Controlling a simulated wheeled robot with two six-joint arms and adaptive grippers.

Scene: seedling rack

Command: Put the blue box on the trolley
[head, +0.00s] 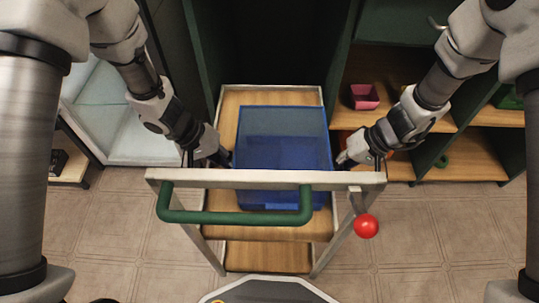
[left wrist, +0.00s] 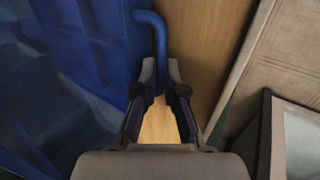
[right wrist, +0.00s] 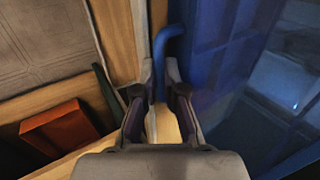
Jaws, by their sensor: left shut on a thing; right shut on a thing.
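The blue box (head: 283,140) is an open, see-through crate in the head view, over the wooden top of the trolley (head: 229,110). Whether it rests on the top or hangs just above it, I cannot tell. My left gripper (head: 229,160) is at its left side and my right gripper (head: 343,160) at its right side. In the left wrist view, my left gripper (left wrist: 160,88) is shut on a blue handle (left wrist: 158,40) of the box. In the right wrist view, my right gripper (right wrist: 159,88) is shut on the other blue handle (right wrist: 161,45). The trolley's front rail partly hides the box.
The trolley has a green push handle (head: 235,216) and a red knob (head: 366,226) at the front, and a lower shelf (head: 268,257). A wooden shelf unit (head: 470,160) with a pink pot (head: 364,97) stands right. A pale cabinet (head: 115,110) stands left. Tiled floor is clear around the front.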

